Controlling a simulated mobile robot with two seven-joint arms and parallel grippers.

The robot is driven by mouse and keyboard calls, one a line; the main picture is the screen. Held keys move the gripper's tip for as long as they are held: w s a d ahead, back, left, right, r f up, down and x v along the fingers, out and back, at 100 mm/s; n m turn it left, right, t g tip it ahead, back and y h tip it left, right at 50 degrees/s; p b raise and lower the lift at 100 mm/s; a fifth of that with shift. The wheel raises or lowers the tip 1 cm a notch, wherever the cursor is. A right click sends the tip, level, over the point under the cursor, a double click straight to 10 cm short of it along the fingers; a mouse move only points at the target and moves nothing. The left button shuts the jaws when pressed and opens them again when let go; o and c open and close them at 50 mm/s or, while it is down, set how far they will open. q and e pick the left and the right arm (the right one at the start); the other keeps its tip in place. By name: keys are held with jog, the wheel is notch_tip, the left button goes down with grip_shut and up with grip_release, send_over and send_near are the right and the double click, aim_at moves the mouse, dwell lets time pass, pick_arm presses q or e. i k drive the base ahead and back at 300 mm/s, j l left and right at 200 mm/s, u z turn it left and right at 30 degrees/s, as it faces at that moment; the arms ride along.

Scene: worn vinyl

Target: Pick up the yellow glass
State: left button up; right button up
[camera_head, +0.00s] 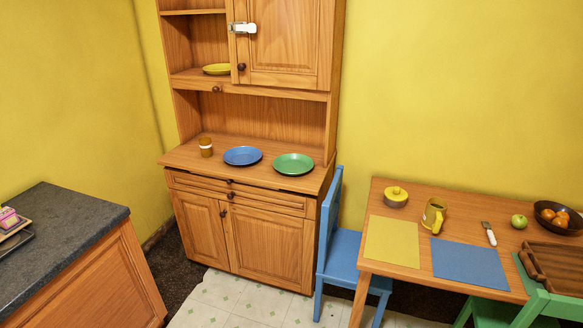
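A yellow mug or jug (433,215) stands on the dining table at the right. Neither of my grippers shows in the head view, so nothing is seen touching the glass.
A green plate (293,164) lies on the hutch counter (222,171). A blue chair (345,255) stands between the hutch and the dining table (395,278). A grey-topped counter (65,235) fills the lower left. Patterned floor (235,300) is open before the hutch.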

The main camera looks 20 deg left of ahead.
aim_at(205, 143)
jog(key=i+j+u, duration=0.1)
jog(key=u, duration=0.35)
jog(key=i+u, duration=0.2)
jog(key=u, duration=0.25)
jog(key=i+j+u, duration=0.1)
jog(key=u, duration=0.35)
jog(key=i+l+u, duration=0.1)
jog(key=u, duration=0.35)
jog(key=i, duration=0.1)
